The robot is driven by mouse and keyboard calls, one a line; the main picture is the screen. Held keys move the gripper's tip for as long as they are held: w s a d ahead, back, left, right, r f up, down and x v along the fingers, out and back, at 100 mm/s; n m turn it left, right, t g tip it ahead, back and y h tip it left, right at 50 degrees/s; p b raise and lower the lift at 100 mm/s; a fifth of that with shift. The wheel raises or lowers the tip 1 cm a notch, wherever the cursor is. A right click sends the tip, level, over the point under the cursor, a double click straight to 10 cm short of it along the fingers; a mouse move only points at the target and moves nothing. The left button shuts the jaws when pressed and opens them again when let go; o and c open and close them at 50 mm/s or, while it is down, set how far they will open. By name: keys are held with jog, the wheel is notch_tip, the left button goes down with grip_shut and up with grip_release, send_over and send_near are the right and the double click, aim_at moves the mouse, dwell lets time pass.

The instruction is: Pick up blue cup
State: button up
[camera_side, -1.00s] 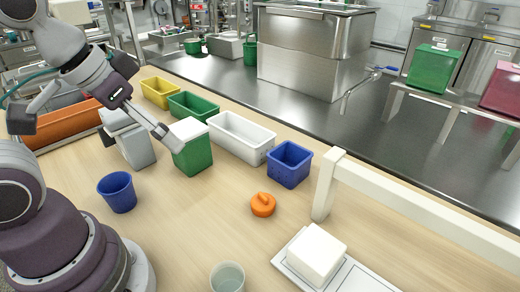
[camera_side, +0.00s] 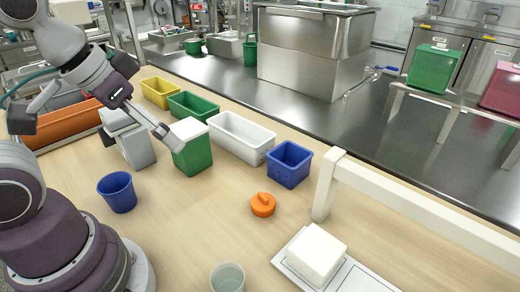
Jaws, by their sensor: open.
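The blue cup (camera_side: 117,193) stands upright on the light wooden table at the left, close to my arm's base. My gripper (camera_side: 97,132) is above and behind it in the picture, with its fingers spread wide and nothing between them that I can see held. One fingertip is near the green box with a white lid, and the other is at the far left. The gripper is apart from the cup.
A grey box (camera_side: 136,148), a green box with a white lid (camera_side: 192,150), a white bin (camera_side: 241,140) and a blue bin (camera_side: 289,165) stand behind the cup. An orange knob-like piece (camera_side: 263,204) and a pale cup (camera_side: 227,277) are to the right. Table space right of the blue cup is clear.

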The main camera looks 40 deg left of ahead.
jog(key=a+f+n+g+y, duration=0.1)
jog(key=a+f+n+g, duration=0.2)
jog(key=a+n, duration=0.75)
jog(key=n+g, duration=0.2)
jog(key=n, duration=1.1)
send_over(116, 186)
jog(key=d, duration=0.3)
notch_tip(116, 186, down, 4)
jog(key=shift+n+g+h, duration=0.3)
jog(key=shift+n+h, duration=0.05)
jog(key=shift+h, duration=0.15)
jog(key=f, duration=0.9)
jog(key=shift+s+a+f, duration=0.2)
jog(key=shift+f, duration=0.6)
jog(key=c, duration=1)
